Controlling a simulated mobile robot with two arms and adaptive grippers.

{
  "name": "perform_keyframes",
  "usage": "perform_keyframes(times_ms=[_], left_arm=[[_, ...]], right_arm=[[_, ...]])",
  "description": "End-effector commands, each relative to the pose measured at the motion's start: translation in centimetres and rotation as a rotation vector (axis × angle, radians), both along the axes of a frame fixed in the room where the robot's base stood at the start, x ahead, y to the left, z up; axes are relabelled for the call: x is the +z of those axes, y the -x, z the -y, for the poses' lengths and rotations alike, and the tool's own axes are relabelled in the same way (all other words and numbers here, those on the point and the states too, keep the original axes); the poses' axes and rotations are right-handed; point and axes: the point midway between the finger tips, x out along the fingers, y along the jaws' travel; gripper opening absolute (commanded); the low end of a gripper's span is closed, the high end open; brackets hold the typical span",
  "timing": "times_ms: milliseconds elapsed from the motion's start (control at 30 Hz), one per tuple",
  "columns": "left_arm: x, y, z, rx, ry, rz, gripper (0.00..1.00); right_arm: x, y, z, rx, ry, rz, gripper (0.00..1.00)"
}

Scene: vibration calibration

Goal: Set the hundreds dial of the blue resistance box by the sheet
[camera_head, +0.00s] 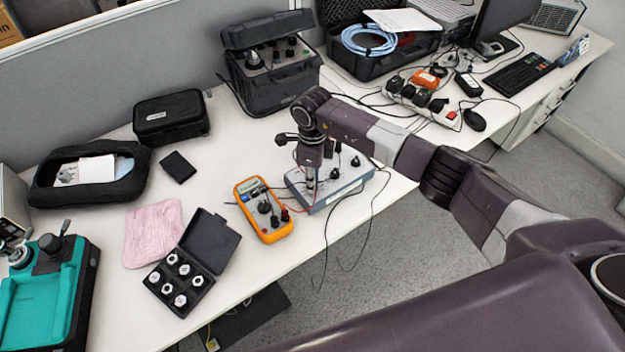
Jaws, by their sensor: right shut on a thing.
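The blue resistance box (345,190) lies on the white table near its front edge, right of the middle. It has a pale top with several dark knobs and blue sides. My right gripper (311,187) reaches down over the left part of its top and is shut on a dial knob there. The gripper hides that knob, so its setting and which dial it is cannot be told. A white sheet (403,21) lies on the open black case at the back; its writing is too small to read. My left gripper is not in view.
An orange multimeter (264,210) lies close left of the box, with thin leads hanging over the table edge. A black weight case (194,262), a pink cloth (153,233) and a teal device (48,290) are further left. A power strip (424,100) lies behind right.

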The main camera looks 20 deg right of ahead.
Motion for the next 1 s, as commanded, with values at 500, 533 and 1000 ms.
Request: perform_keyframes(times_ms=[500,533,1000], left_arm=[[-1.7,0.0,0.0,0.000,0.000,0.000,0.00],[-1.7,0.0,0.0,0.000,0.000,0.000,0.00],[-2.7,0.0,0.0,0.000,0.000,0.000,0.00]], right_arm=[[-0.1,-0.1,0.0,-0.378,0.000,0.002,0.00],[-0.1,-0.1,0.0,-0.407,0.000,0.002,0.00],[0.0,-0.1,0.1,-0.854,0.000,0.001,0.00]])
